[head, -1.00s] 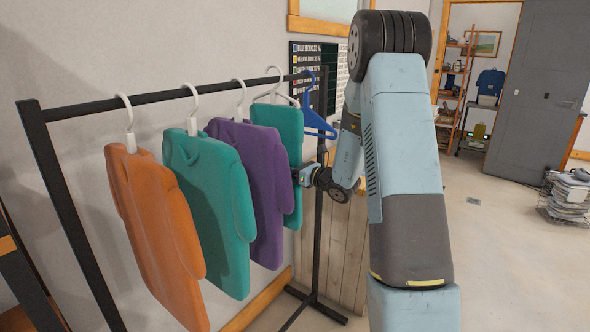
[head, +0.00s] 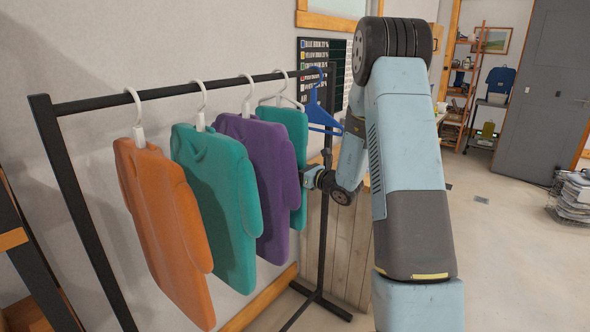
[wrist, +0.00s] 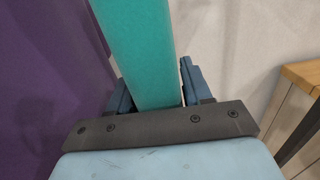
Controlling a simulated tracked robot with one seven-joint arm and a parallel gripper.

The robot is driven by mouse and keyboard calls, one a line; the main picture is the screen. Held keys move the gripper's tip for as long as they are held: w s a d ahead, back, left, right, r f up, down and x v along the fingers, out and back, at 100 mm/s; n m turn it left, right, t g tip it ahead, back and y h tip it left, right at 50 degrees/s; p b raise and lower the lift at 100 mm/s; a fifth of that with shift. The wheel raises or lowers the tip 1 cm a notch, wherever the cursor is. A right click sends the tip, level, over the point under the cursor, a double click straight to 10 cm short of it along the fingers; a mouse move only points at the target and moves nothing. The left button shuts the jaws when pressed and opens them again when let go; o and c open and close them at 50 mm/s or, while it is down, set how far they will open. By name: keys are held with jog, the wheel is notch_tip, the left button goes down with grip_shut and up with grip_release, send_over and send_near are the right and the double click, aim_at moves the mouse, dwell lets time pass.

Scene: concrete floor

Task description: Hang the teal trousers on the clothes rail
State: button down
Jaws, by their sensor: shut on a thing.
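The teal trousers (head: 291,130) are on a white hanger (head: 280,97) near the far end of the clothes rail (head: 170,91). They are upright, just right of a purple garment, which partly covers them. The hanger's hook shows at the height of the rail; I cannot tell whether its weight rests there. My gripper (head: 304,177) is shut on the right edge of the teal trousers. In the wrist view, the teal cloth (wrist: 138,50) lies between the two fingers (wrist: 154,90).
Orange (head: 163,220), teal (head: 217,200) and purple (head: 264,185) garments hang nearer along the rail. An empty blue hanger (head: 322,115) is at the far end, close to my gripper. A wooden panelled unit (head: 340,245) stands behind the rail's far post.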

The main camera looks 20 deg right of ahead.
jog(key=shift+c, duration=2)
grip_release()
